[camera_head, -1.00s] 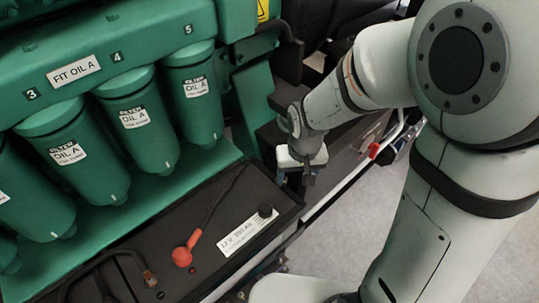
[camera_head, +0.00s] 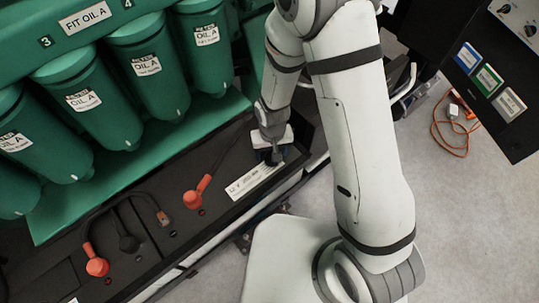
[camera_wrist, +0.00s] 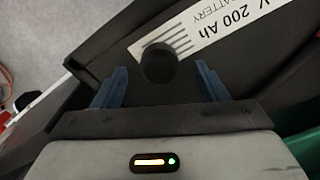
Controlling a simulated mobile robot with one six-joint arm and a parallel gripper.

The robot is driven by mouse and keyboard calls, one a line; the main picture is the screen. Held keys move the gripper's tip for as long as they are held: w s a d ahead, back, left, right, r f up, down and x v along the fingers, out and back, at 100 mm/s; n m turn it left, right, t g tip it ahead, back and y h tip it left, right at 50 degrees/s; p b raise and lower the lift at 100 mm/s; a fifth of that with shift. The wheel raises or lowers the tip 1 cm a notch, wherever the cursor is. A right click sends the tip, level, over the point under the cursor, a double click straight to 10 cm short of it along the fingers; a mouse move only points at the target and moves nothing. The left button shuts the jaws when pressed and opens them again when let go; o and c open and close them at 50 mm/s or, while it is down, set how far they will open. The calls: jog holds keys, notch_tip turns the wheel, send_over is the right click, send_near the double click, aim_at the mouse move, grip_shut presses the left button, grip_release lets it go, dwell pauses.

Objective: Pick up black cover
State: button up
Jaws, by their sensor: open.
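The black cover (camera_wrist: 158,63) is a short, round black cap on top of the dark battery (camera_wrist: 115,45). In the wrist view it lies between the two blue fingers of my gripper (camera_wrist: 160,72), close to the fingertips, with space on both sides. The fingers are apart and hold nothing. In the head view my gripper (camera_head: 272,150) is low over the right end of the battery, beside the white label (camera_head: 256,182). There the cover is hard to tell from the dark fingers.
Red terminal caps (camera_head: 192,199) (camera_head: 97,266) and a black cap with a cable (camera_head: 128,243) are on the batteries further left. Green oil filters (camera_head: 150,62) stand behind. A black panel (camera_head: 495,75) is at the upper right. Grey floor (camera_head: 440,210) is open at the right.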

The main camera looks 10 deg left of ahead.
jog(key=shift+f, duration=1.3)
jog(key=c, duration=1)
